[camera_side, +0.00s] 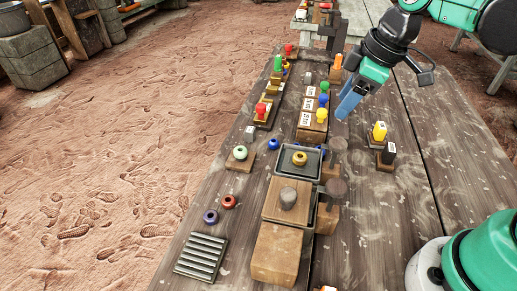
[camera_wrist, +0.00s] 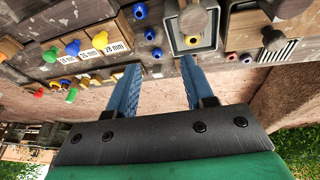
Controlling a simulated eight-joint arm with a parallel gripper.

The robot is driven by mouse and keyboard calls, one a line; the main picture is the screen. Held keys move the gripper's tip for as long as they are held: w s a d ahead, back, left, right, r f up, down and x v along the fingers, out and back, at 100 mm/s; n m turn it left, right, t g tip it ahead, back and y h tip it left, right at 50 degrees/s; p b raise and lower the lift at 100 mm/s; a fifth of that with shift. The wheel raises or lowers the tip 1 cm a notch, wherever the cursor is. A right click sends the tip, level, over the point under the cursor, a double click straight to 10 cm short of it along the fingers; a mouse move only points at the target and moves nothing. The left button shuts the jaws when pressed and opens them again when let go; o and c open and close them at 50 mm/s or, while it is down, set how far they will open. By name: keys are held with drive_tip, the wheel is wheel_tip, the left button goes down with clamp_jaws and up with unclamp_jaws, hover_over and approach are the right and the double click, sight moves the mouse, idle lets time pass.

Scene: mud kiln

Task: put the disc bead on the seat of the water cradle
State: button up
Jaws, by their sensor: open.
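My gripper (camera_side: 345,108) is open and empty above the right part of the table; its two blue fingers spread apart in the wrist view (camera_wrist: 157,82). Several ring-shaped beads are in view; I cannot tell for sure which is the disc bead. A yellow bead (camera_side: 299,158) sits in a dark square tray (camera_side: 284,167), also seen in the wrist view (camera_wrist: 172,28). A pale green bead (camera_side: 240,153) sits on a small wooden block (camera_side: 236,166). A blue bead (camera_side: 274,144), a red-brown bead (camera_side: 229,202) and a dark blue bead (camera_side: 210,216) lie on the wood. I cannot tell which holder is the water cradle.
A lidded wooden box (camera_side: 282,208) and a ribbed metal rack (camera_side: 202,256) stand at the near end. Labelled blocks (camera_side: 307,120) carry coloured pegs behind the tray. The table's right side is mostly clear.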

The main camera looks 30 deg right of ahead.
drive_tip(key=s+m+t, duration=0.1)
drive_tip(key=m, duration=0.1)
drive_tip(key=f+m+t, duration=0.1)
drive_tip(key=m, duration=0.2)
drive_tip(key=s+f+m+t+h, duration=0.1)
drive_tip(key=m, duration=0.2)
drive_tip(key=shift+s+d+f+t, duration=0.2)
drive_tip(key=shift+s+d+t, duration=0.1)
drive_tip(key=shift+d, duration=0.1)
